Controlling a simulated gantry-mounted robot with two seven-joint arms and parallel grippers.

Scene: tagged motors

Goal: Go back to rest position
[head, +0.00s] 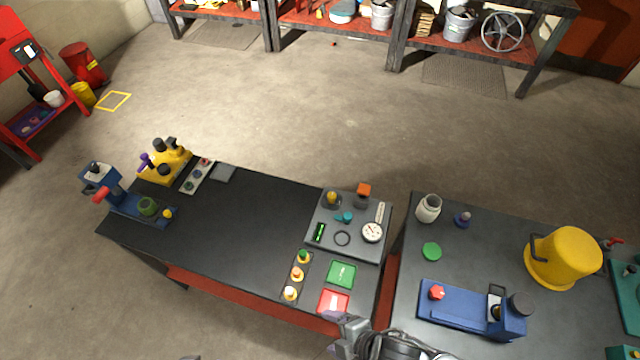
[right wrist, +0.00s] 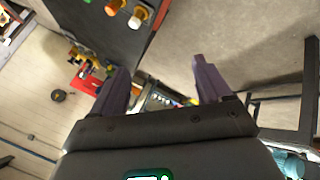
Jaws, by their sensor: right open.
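My right gripper (head: 345,325) is at the bottom of the head view, by the near edge of the left table, close to the red square pad (head: 333,301). In the right wrist view its two fingers (right wrist: 160,72) stand wide apart with nothing between them. My left gripper does not show clearly; only a small grey sliver is at the bottom edge of the head view.
The dark left table (head: 240,225) carries a grey gauge panel (head: 345,253), a button strip (head: 297,276) and a blue device (head: 125,207). The right table (head: 480,255) holds a yellow bucket (head: 562,258) and a blue unit (head: 465,310). The left table's middle is clear.

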